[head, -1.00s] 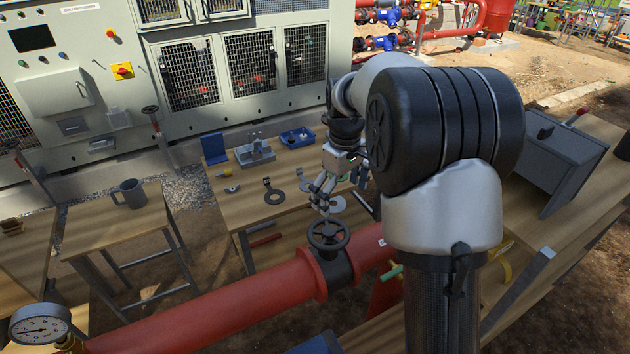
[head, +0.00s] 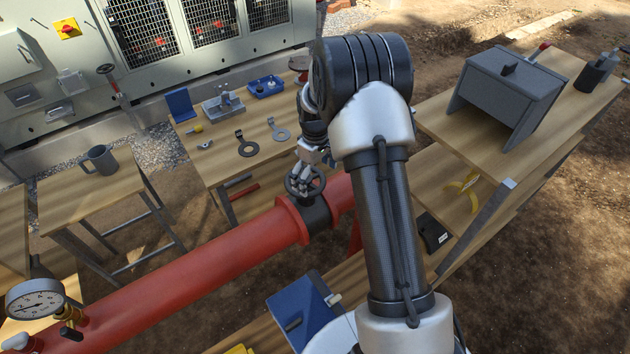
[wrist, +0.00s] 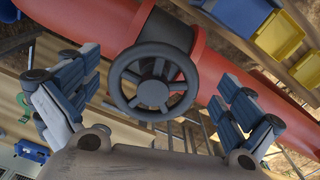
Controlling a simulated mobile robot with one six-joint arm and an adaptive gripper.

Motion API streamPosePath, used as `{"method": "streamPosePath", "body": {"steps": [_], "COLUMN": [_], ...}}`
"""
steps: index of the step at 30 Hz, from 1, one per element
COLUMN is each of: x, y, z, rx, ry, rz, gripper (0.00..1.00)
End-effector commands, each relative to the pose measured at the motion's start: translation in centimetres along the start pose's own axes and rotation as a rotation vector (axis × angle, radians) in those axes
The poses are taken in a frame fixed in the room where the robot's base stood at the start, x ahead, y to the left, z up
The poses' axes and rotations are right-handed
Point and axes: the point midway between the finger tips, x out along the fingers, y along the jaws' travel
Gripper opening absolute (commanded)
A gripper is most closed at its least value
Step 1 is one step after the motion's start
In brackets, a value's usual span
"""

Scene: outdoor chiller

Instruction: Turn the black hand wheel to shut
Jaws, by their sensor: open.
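The black hand wheel (head: 305,184) sits on a black valve body on the red pipe (head: 200,278). In the wrist view the spoked wheel (wrist: 153,82) shows face-on, between and beyond the two fingers. My gripper (wrist: 150,105) is open, with one blue-grey finger on each side of the wheel and visible space between them and the rim. In the head view my gripper (head: 302,170) is right at the wheel, partly covering its far side. I cannot tell whether it touches the rim.
A pressure gauge (head: 35,299) stands on the pipe at the lower left. The wooden table (head: 205,165) behind holds wrenches and a blue tray (head: 265,87). A grey box-like stand (head: 510,90) is on the right bench. A blue bin (head: 305,310) lies in front of the pipe.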

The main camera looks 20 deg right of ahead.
Motion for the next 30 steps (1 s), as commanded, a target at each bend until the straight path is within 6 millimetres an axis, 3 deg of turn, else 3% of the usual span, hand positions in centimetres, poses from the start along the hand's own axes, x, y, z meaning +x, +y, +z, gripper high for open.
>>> {"method": "streamPosePath", "body": {"steps": [6, 17, 30], "x": [2.5, 3.0, 3.0], "y": [0.0, 0.0, 0.0], "z": [0.0, 0.0, 0.0], "rx": [0.000, 0.000, 0.000], "ry": [0.000, 0.001, 0.000], "rz": [0.000, 0.001, 0.000], "gripper": [1.00, 1.00, 0.71]}}
